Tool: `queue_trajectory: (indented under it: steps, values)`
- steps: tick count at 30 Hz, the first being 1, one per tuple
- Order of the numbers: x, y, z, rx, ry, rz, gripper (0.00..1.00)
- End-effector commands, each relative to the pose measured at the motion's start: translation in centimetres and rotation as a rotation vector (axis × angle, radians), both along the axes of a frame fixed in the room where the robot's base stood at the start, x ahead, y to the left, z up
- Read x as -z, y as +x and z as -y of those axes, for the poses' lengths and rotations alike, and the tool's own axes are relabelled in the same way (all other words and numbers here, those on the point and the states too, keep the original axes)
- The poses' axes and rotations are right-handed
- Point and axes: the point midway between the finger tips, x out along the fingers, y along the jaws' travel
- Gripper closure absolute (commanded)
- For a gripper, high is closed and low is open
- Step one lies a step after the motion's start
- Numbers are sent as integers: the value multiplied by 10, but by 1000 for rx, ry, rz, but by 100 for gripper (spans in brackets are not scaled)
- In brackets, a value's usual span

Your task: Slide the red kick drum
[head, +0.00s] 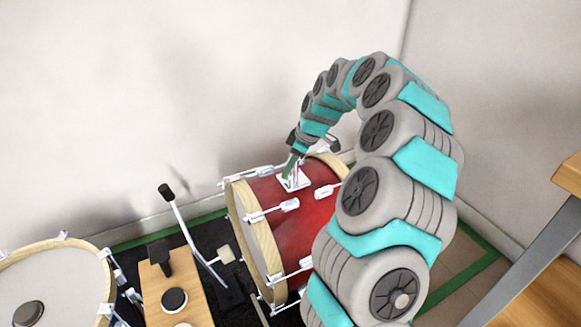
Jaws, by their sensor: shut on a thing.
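The red kick drum (305,226) lies on its side on the floor, with a pale wooden hoop at its left end and silver lugs around the shell. A white bracket (288,181) sits on top of the shell. My gripper (291,170) is at this bracket, pointing down, and is shut on it. The fingertips are small in the picture. My arm hides the right part of the drum.
Another drum (60,285) stands at the lower left. A pedal beater (190,235) and a wooden board with black knobs (190,308) are left of the kick drum. Walls close in behind. A wooden table (545,275) is at the right.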

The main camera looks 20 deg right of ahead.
Motion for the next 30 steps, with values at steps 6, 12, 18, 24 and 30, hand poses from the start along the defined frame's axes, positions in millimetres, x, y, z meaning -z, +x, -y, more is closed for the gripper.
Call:
queue_trajectory:
  steps: [6,12,18,24,30]
  values:
    - [0,-1,-28,-5,7,-1,100]
    - [0,-1,-26,-3,5,-1,100]
    - [0,-1,-26,-3,4,-2,39]
    - [0,-1,-26,-4,4,-1,31]
    - [-3,-2,-25,-3,3,-1,31]
